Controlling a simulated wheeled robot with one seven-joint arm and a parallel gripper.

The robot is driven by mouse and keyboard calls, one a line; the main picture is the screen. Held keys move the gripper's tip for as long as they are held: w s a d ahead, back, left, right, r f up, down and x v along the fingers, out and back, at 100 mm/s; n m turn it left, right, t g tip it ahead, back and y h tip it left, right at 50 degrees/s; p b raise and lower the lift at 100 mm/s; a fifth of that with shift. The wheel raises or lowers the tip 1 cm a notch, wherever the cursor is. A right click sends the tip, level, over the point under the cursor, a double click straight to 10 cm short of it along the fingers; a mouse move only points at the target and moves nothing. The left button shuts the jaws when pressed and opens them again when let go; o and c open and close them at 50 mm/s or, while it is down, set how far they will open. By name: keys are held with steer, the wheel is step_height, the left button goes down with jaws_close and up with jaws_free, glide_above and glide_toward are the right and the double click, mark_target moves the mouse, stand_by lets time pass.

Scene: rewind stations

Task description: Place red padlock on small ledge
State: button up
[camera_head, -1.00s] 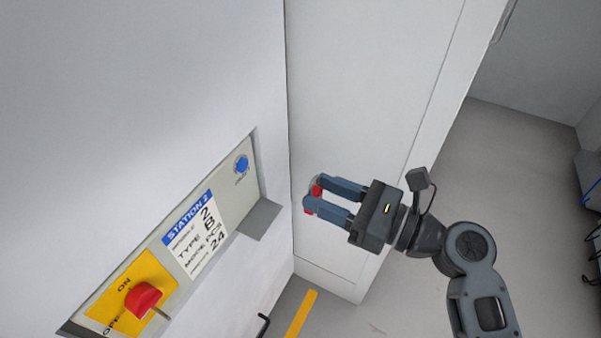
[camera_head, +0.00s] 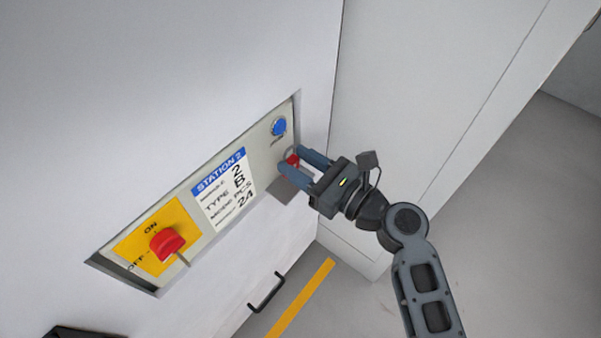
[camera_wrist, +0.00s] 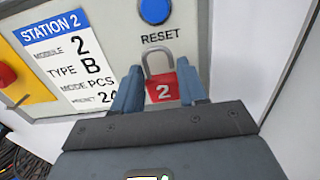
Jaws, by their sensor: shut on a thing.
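The red padlock (camera_head: 291,160), marked 2 and with a grey shackle, is between the fingers of my gripper (camera_head: 299,162). The wrist view shows the padlock (camera_wrist: 164,88) upright, shackle up, with my gripper (camera_wrist: 160,92) shut on its sides. It is in front of the panel, below the blue reset button (camera_wrist: 155,10). The small grey ledge (camera_head: 284,192) juts from the panel's lower right edge, just below the padlock in the head view. The ledge is hidden in the wrist view. I cannot tell whether the padlock touches it.
The Station 2 panel (camera_head: 268,152) is recessed in a white wall. A red rotary switch (camera_head: 167,245) on a yellow plate sits at its left. A black handle (camera_head: 266,292) sticks out below. A white side wall (camera_head: 420,100) stands to the right.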

steer(key=shift+f, duration=1.7)
steer(key=shift+f+b, duration=0.1)
steer(key=shift+b, duration=0.2)
steer(key=shift+f, duration=0.15)
steer(key=o, duration=1.1)
steer(key=shift+r, duration=0.3)
steer(key=b+v, duration=0.1)
steer(key=v, duration=1.1)
steer(key=shift+s+f, duration=0.1)
